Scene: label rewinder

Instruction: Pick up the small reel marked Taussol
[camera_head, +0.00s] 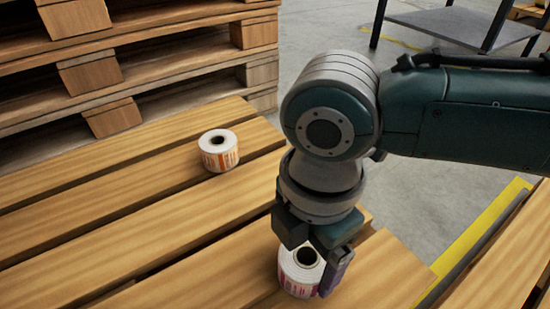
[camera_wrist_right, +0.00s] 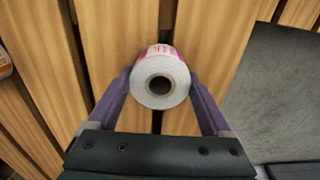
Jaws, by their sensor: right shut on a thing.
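A small white label reel (camera_head: 292,277) with reddish print stands upright on the wooden slats near the front. My right gripper (camera_head: 318,270) comes down over it from above. In the right wrist view the reel (camera_wrist_right: 161,84) sits between the two purple fingers of the gripper (camera_wrist_right: 161,88), which is shut on it. Its dark core hole faces the camera. A second reel (camera_head: 218,150), white with orange and red print, stands farther back on the slats. I cannot read the name on either reel. My left gripper is not in view.
The slatted pallet top (camera_head: 130,225) has dark gaps between its boards. Stacked pallets (camera_head: 120,70) rise at the back left. A grey table (camera_head: 455,25) stands at the back right. A yellow floor line (camera_head: 470,245) runs at the right.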

